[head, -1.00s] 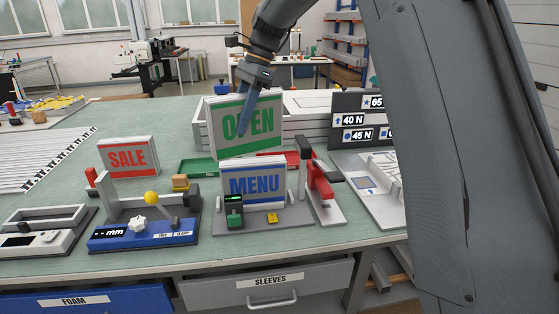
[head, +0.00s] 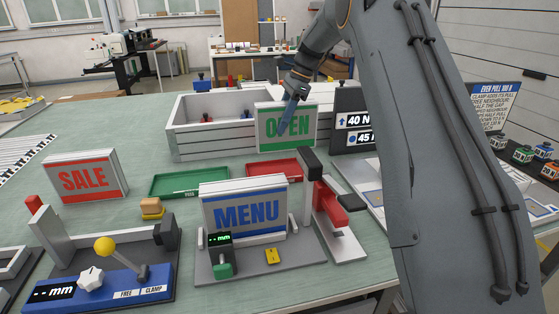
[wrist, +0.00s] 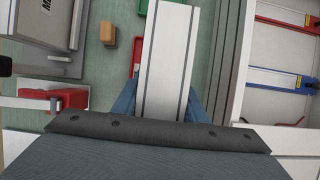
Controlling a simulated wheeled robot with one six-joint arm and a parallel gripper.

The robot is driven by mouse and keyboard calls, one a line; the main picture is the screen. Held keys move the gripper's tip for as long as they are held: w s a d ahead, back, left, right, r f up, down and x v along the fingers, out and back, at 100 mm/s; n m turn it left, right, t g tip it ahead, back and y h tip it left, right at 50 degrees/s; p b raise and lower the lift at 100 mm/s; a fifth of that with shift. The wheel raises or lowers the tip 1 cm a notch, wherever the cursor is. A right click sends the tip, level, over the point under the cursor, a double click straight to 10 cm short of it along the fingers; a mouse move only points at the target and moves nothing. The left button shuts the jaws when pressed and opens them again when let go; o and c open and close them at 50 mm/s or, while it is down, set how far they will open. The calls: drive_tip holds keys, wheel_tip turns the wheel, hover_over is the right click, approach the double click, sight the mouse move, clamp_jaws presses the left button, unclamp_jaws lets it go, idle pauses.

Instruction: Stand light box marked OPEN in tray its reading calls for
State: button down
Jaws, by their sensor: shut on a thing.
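The light box marked OPEN (head: 270,137), white with a green band and green letters, is upright in my gripper (head: 287,119). My gripper is shut on it, and in the wrist view the box (wrist: 168,50) lies between the blue fingers. In the head view it shows above and behind the red tray (head: 274,169); whether it touches anything is unclear. The green tray (head: 188,185) lies to the left of the red tray. Both trays look empty where visible. The MENU light box (head: 245,210) stands in a grey fixture in front.
The SALE light box (head: 85,178) stands at left. A white crate (head: 185,140) is behind the trays. A dark sign board (head: 350,105) stands at right.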

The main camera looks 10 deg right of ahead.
sight(279, 146)
drive_tip(key=x, duration=0.2)
drive_tip(key=d+p+x, duration=0.1)
drive_tip(key=x, duration=0.1)
drive_tip(key=shift+a+f, duration=0.2)
drive_tip(key=shift+f, duration=0.35)
drive_tip(key=shift+f+p, duration=0.75)
drive_tip(key=shift+f, duration=1.3)
drive_tip(key=shift+f, duration=0.1)
drive_tip(key=c, duration=1.1)
unclamp_jaws()
drive_tip(key=shift+s, duration=0.1)
drive_tip(key=b+v, duration=0.3)
drive_tip(key=v, duration=0.9)
drive_tip(key=shift+d+b, duration=0.1)
drive_tip(key=shift+b, duration=0.25)
